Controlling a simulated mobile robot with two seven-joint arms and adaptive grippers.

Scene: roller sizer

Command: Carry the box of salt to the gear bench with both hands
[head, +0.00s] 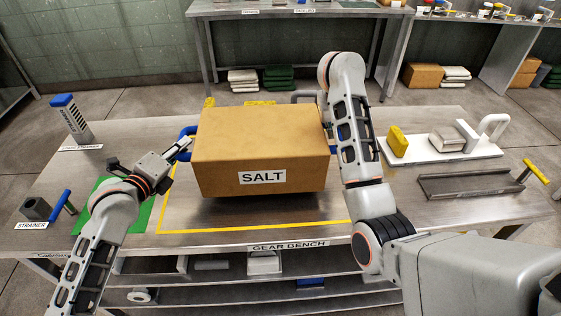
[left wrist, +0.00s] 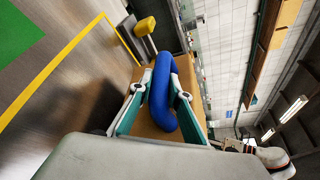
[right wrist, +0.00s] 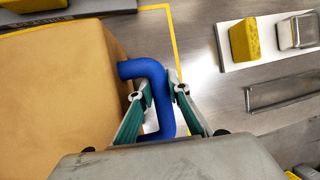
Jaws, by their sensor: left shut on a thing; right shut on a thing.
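The brown box of salt (head: 262,150), with a white SALT label, is over the yellow-outlined area of the gear bench (head: 290,222). A dark shadow shows under its front edge, so it appears slightly raised above the bench top. My left gripper (head: 184,146) is shut on the blue handle at the box's left side; the handle (left wrist: 162,95) shows between its fingers in the left wrist view. My right gripper (right wrist: 160,92) is shut on the right blue handle (right wrist: 148,70). In the head view my right arm hides that gripper.
A white board (head: 440,152) with a yellow block (head: 398,142) and a metal tray (head: 465,186) occupy the right. Another table (head: 300,10) stands behind.

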